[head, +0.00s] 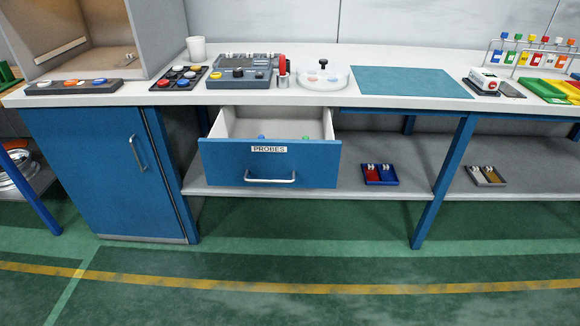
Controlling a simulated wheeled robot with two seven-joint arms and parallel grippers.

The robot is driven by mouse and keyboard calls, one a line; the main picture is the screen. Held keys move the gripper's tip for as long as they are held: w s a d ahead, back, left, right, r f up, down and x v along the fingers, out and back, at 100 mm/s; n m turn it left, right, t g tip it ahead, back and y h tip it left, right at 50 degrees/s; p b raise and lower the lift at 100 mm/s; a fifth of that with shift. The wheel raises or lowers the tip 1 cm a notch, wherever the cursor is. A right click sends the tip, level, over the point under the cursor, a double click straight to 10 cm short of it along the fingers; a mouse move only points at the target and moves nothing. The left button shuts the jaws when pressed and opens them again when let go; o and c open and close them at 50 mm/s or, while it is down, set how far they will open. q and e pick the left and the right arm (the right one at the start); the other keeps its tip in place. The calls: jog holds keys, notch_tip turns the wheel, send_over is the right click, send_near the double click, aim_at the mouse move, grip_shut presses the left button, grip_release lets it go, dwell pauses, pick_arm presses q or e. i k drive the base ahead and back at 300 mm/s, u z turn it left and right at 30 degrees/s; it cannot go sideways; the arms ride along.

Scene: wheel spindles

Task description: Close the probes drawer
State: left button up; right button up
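The probes drawer (225,162) is blue-fronted with a white PROBES label (269,149) and a silver bar handle (270,178). It hangs under the white bench top, left of the middle of the head view, and is pulled out, so its pale inside shows. A small blue item and a small green item (305,138) show inside it; the front panel hides their lower parts. Neither of my grippers shows in the head view.
The bench top (330,94) carries a grey control unit (243,72), a round clear dish (322,78) and a teal mat (410,82). A blue cabinet (85,175) stands left of the drawer. A lower shelf (340,185) runs behind and below it. The green floor in front is clear.

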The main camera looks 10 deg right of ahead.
aim_at(233, 154)
jog(key=z, duration=0.45)
jog(key=i, duration=1.45)
jog(key=u, duration=0.8)
jog(key=k, duration=0.45)
jog(key=z, duration=0.05)
